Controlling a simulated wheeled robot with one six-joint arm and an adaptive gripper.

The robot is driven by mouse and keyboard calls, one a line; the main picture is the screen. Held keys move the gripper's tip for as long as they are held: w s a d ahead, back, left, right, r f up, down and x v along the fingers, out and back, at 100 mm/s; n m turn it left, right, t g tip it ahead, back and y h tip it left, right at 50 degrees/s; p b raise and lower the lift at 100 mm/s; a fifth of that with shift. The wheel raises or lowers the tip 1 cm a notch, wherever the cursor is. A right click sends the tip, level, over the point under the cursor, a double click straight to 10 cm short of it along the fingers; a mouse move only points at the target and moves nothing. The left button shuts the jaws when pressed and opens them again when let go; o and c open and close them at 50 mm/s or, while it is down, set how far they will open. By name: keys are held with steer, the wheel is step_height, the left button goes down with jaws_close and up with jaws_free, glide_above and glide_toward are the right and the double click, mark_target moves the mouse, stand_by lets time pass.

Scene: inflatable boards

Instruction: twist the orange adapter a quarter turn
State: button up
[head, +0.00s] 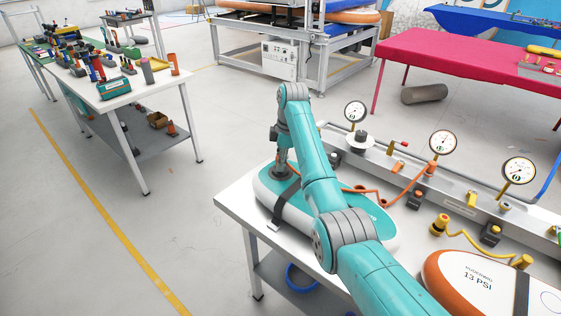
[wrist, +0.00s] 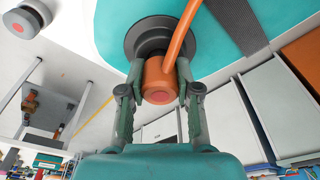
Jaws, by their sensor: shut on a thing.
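The orange adapter (wrist: 158,85) sits at the dark round valve (wrist: 148,38) of the teal-and-white board (wrist: 108,20) in the wrist view. My gripper (wrist: 160,72) is shut on the adapter, with one finger on each side of it. An orange hose (wrist: 182,32) runs off from the adapter. In the head view the teal board (head: 385,225) lies on the white table, and my gripper (head: 281,160) points down over the valve near its far left end. My arm hides the adapter there and covers the middle of the board.
A dark strap (head: 286,202) crosses the board. Behind it runs a grey rail with several gauges (head: 443,142) and coloured fittings. A white-and-orange board (head: 470,275) marked 13 PSI lies at front right. The floor (head: 190,230) to the left is clear.

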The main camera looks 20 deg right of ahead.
steer(key=shift+f+n, duration=0.15)
steer(key=shift+n, duration=0.45)
steer(key=shift+s, duration=0.1)
steer(key=n+g, duration=0.1)
steer(key=n, duration=0.4)
steer(key=shift+f, duration=0.1)
steer(key=shift+r, duration=1.95)
steer(key=shift+d, duration=0.1)
